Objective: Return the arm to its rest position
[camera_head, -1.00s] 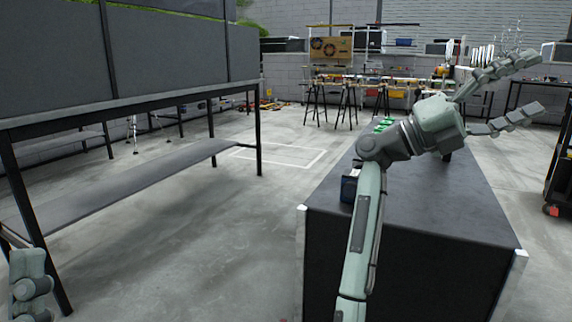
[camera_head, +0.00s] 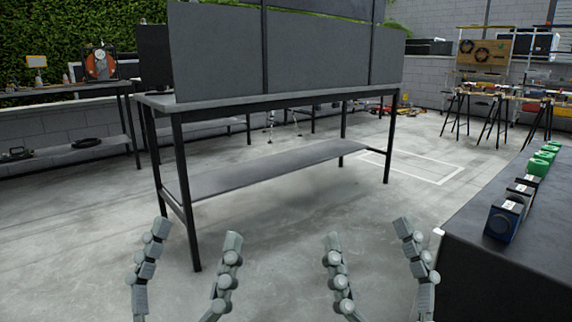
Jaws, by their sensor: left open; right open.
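My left gripper (camera_head: 194,236) is at the bottom of the head view, left of centre. Its two jointed fingers are spread apart with nothing between them. My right gripper (camera_head: 367,230) is at the bottom, right of centre, also with fingers spread and empty. Both point away from me over the bare floor, side by side. They appear apart from the furniture. My arms behind the grippers are out of the picture.
A dark-topped bench (camera_head: 477,215) stands at the right, close to my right gripper in the picture. Along it are a blue-and-black item (camera_head: 504,222) and several green items (camera_head: 539,165). A grey workbench (camera_head: 270,100) with a lower shelf (camera_head: 265,170) stands ahead. Concrete floor (camera_head: 275,240) lies open between.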

